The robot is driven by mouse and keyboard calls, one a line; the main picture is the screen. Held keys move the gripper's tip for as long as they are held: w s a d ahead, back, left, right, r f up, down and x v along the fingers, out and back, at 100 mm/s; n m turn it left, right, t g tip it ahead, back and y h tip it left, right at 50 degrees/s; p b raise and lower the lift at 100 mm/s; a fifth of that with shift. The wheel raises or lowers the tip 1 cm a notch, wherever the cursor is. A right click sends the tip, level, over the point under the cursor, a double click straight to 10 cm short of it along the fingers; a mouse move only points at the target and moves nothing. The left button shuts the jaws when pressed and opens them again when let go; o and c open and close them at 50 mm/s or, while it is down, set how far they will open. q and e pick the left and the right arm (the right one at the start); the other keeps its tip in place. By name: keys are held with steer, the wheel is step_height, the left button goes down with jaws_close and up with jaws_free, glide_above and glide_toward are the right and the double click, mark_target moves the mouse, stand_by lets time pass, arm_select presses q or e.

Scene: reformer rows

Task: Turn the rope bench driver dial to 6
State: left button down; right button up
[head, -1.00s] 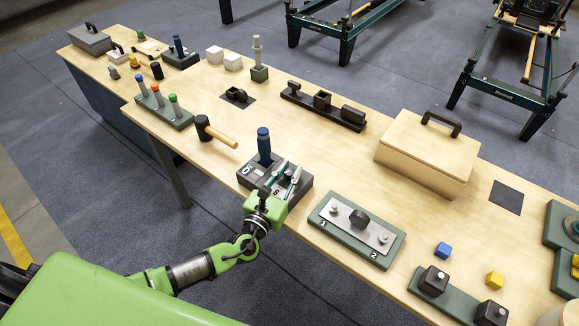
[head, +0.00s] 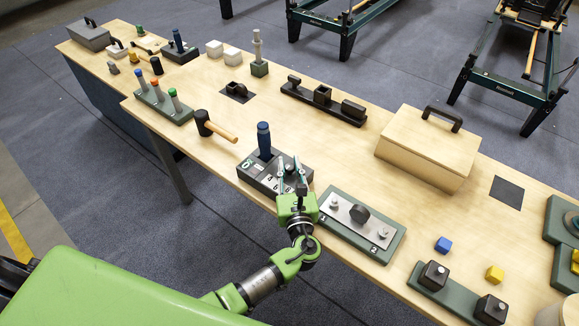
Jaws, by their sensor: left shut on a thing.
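The driver block (head: 252,182), dark with pale printed marks, lies near the front edge of the bench. A blue-handled driver (head: 264,140) stands upright at its back. My left gripper (head: 290,168) is over the block's right end, with its green body at the bench's front edge. Its teal-and-grey fingers are shut on the dial, which is mostly hidden between and behind them. The number the dial points to cannot be read. My right gripper is not in view.
A green plate with a black knob (head: 359,214) lies close to the right of the gripper. A black mallet (head: 203,123) and a rack with coloured-top pegs (head: 165,105) are to the left. A wooden box (head: 428,148) stands at back right.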

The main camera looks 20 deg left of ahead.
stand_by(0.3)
arm_select(q)
steer(key=c, duration=1.8)
jaws_free()
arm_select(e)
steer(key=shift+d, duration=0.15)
arm_select(q)
steer(key=shift+s, duration=0.1)
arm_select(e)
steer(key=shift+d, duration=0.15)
arm_select(q)
steer(key=v, duration=1.2)
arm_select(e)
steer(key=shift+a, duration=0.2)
